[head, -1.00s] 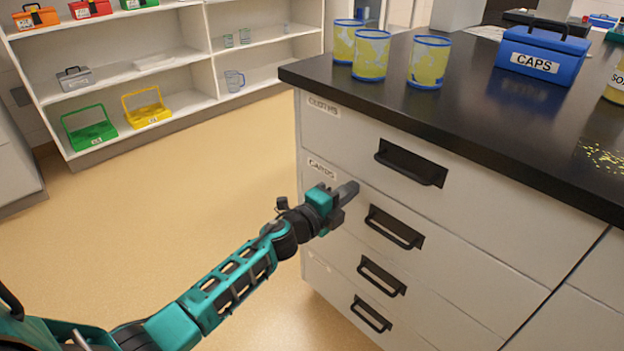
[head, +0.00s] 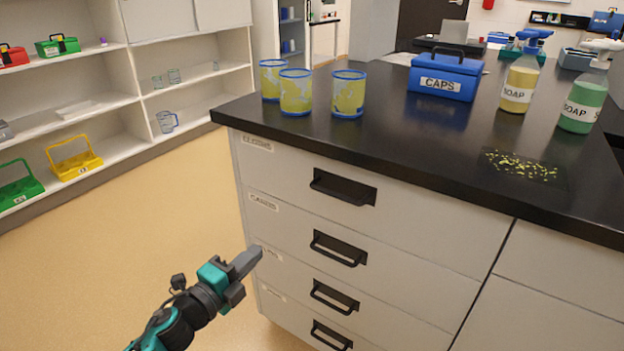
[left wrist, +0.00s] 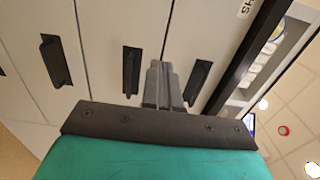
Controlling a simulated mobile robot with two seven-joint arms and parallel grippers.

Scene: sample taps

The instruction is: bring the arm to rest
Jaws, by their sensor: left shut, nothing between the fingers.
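My left gripper (head: 246,262) is in the lower left of the head view, in front of the left end of the drawer cabinet (head: 300,160). Its fingers are shut with nothing between them. In the left wrist view the shut fingers (left wrist: 162,84) point at the drawer fronts and overlap them in the picture. The drawers look shut, and the black handles, such as the second one (head: 338,248), are apart from the gripper. My right gripper is not in view.
A black counter (head: 420,150) holds several yellow-green cups (head: 296,92), a blue CAPS box (head: 445,76), soap bottles (head: 520,82) and yellow crumbs (head: 522,166). White shelves (head: 130,100) stand at the back left. The floor (head: 130,230) between is clear.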

